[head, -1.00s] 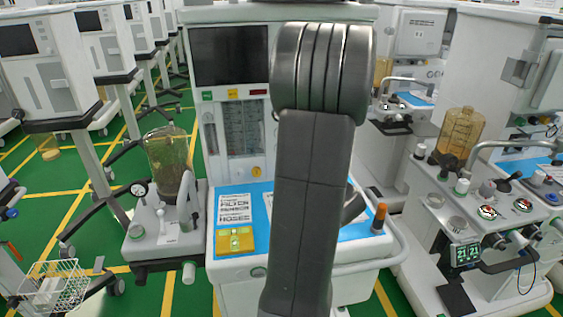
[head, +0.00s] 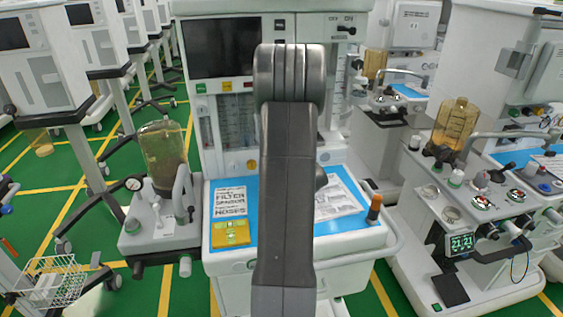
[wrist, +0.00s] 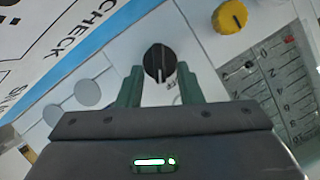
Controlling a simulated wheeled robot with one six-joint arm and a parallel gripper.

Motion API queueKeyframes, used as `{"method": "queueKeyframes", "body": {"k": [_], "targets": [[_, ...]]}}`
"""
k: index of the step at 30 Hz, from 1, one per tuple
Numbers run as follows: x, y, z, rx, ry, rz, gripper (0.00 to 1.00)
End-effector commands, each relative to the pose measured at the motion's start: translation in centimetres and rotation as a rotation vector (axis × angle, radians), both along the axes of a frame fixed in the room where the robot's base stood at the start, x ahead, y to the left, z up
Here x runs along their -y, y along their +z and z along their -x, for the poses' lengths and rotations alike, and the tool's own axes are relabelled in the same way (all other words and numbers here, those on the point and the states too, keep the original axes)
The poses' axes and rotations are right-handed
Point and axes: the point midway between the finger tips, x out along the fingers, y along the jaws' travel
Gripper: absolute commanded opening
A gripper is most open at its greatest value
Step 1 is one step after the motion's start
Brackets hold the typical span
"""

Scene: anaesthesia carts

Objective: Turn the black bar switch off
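A round black switch (wrist: 158,63) with a raised bar and a white line shows in the wrist view, on a pale panel. The white line points down the picture, towards my gripper (wrist: 159,76). The two green fingers are apart, one on each side of the switch's lower part. I cannot tell whether they touch it. In the head view my arm hides this part of the machine and my gripper. A small black bar (head: 346,30) sits under "ON/OFF"-like lettering at the machine's top right; I cannot tell whether it is a switch.
A yellow knob (wrist: 230,17) and flowmeter scales (wrist: 283,75) lie right of the switch in the wrist view. Other carts stand close on both sides.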

Motion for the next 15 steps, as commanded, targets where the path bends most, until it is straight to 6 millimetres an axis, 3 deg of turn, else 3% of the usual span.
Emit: {"method": "queueKeyframes", "body": {"k": [4,9,15], "targets": [[0.01,0.01,0.02,0.000,0.000,0.000,0.33],[0.02,0.02,0.03,0.000,0.000,0.000,0.01],[0.02,0.00,0.04,0.001,0.000,0.003,0.00]]}}
